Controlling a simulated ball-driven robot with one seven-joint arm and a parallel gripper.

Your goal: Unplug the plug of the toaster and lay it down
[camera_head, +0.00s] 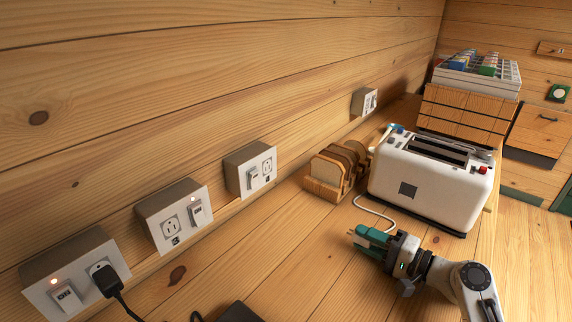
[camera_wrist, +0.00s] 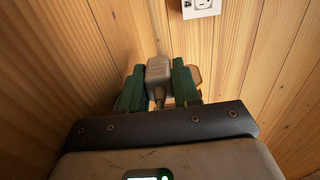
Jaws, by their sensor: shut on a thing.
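The white toaster (camera_head: 430,185) stands on the wooden counter at the right of the head view. Its pale cord (camera_head: 375,211) runs from the toaster's left end down towards my gripper (camera_head: 364,238). In the wrist view, my gripper (camera_wrist: 158,88) has its green fingers shut on the beige-grey plug (camera_wrist: 158,70), with the cord trailing back between them. The plug is apart from every wall socket. The fingers are low over the counter, in front of the toaster; I cannot tell whether the plug touches the wood.
Several outlet boxes line the wall; the nearest (camera_head: 75,270) holds a black plug (camera_head: 106,278). Others (camera_head: 174,215) (camera_head: 250,169) have empty sockets. A bread holder (camera_head: 325,175) stands left of the toaster. A dark object (camera_head: 238,312) lies at the front. Counter left of my gripper is clear.

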